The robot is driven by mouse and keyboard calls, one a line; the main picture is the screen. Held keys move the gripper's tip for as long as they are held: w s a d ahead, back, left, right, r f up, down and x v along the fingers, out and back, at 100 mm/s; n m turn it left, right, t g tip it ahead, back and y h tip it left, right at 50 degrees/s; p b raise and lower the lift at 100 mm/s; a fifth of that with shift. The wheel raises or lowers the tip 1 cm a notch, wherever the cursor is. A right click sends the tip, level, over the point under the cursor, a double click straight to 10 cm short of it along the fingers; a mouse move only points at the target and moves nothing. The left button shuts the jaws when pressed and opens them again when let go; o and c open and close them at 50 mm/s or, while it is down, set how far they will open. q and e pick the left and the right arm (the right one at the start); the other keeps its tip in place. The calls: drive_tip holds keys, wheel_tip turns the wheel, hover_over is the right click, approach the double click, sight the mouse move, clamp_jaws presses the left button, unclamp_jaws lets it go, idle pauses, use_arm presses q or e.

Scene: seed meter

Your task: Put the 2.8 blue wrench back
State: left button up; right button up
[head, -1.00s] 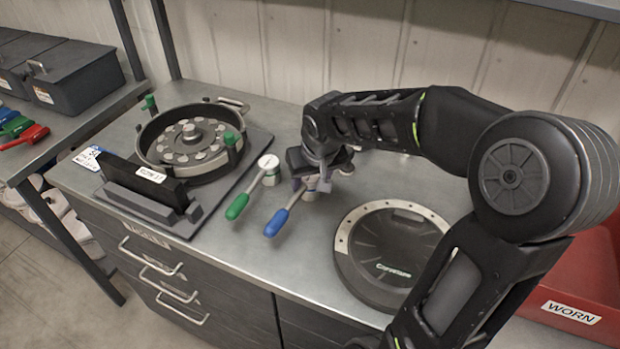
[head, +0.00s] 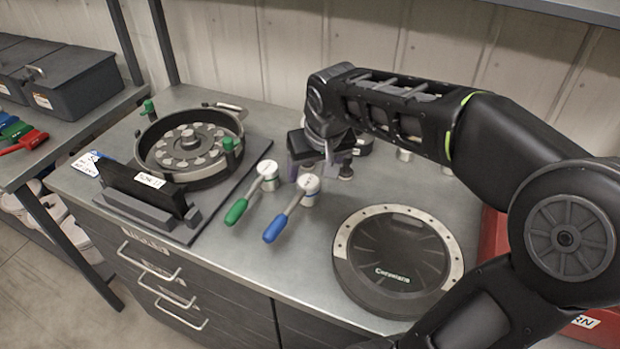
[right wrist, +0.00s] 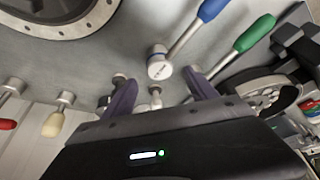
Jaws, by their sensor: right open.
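The blue-handled wrench (head: 281,222) is on the grey bench, right of the green-handled wrench (head: 240,203). Its white round head is toward the back and its handle toward the front. In the right wrist view the blue wrench (right wrist: 160,66) shows past the fingers, with unreadable print on its head. My right gripper (head: 318,172) is behind the blue wrench's head. Its purple fingers (right wrist: 160,88) are apart, with a small post (right wrist: 155,98) between them in the picture and no wrench held. The green wrench (right wrist: 254,36) shows beside the right finger. My left gripper is out of view.
The round seed meter housing (head: 190,148) stands on a dark plate at left. A black round cover (head: 398,259) lies at right front. A red bin (head: 492,237) is at far right. The right wrist view shows red-handled (right wrist: 8,122) and cream-handled (right wrist: 53,124) wrenches.

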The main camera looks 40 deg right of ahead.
drive_tip(key=v, duration=0.4)
drive_tip(key=shift+s+r, duration=0.1)
drive_tip(key=shift+r, duration=0.2)
drive_tip(key=shift+a, duration=0.1)
